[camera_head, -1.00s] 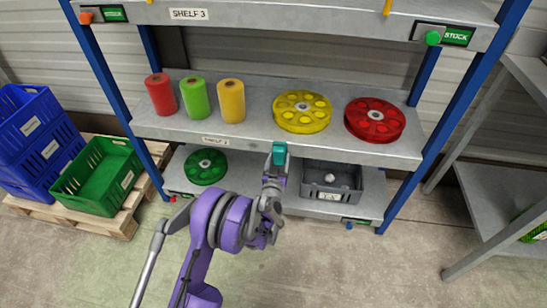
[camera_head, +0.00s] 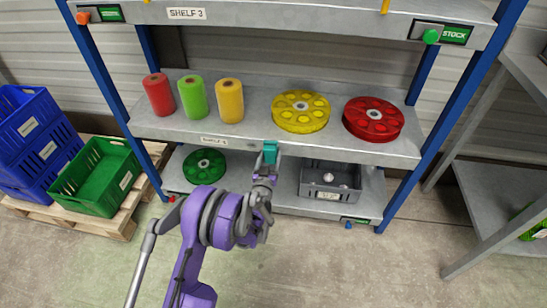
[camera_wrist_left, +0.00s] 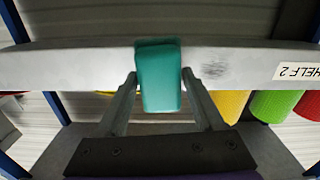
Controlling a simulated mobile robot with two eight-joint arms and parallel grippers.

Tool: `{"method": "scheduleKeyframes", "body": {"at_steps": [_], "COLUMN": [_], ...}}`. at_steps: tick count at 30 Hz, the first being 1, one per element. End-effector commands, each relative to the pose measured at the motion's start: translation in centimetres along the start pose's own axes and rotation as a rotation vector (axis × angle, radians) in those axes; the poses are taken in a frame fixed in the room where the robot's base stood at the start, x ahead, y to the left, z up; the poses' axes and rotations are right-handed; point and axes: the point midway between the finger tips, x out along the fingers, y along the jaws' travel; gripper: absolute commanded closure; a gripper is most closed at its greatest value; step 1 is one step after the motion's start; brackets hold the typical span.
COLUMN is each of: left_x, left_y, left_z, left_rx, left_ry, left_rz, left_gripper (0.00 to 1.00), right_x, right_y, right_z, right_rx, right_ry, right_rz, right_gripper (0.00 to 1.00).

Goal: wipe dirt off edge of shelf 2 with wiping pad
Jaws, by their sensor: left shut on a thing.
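The wiping pad (camera_head: 270,153) is a teal block. My left gripper (camera_head: 267,166) is shut on it, and the pad also shows between the fingers in the left wrist view (camera_wrist_left: 159,78). The pad overlaps the front edge of shelf 2 (camera_head: 340,156) in both views; I cannot tell whether it touches. In the left wrist view, a dark smudge of dirt (camera_wrist_left: 214,70) lies on the edge, right of the pad, between the pad and the upside-down SHELF 2 label (camera_wrist_left: 298,72). The smudge is hard to make out in the head view. My right gripper is not in view.
A green reel (camera_head: 204,165) and a grey bin (camera_head: 330,180) sit on the shelf below. Blue uprights (camera_head: 105,85) flank the rack.

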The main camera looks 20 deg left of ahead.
Motion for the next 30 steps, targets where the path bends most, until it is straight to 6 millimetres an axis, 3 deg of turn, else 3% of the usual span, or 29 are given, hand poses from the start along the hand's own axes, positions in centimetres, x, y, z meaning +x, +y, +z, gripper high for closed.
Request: {"method": "scheduleKeyframes", "body": {"at_steps": [9, 30], "left_x": [0.3, 0.1], "left_y": [-2.9, -6.7], "left_z": [-0.3, -0.6], "left_rx": [0.002, 0.0], "left_ry": [0.001, 0.001], "left_rz": [-0.004, -0.004], "left_gripper": [0.75, 0.75], "right_x": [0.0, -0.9], "right_y": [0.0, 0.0], "right_z": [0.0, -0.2], "right_rx": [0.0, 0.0], "right_ry": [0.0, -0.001], "right_rz": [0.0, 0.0], "right_gripper": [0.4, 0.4]}}
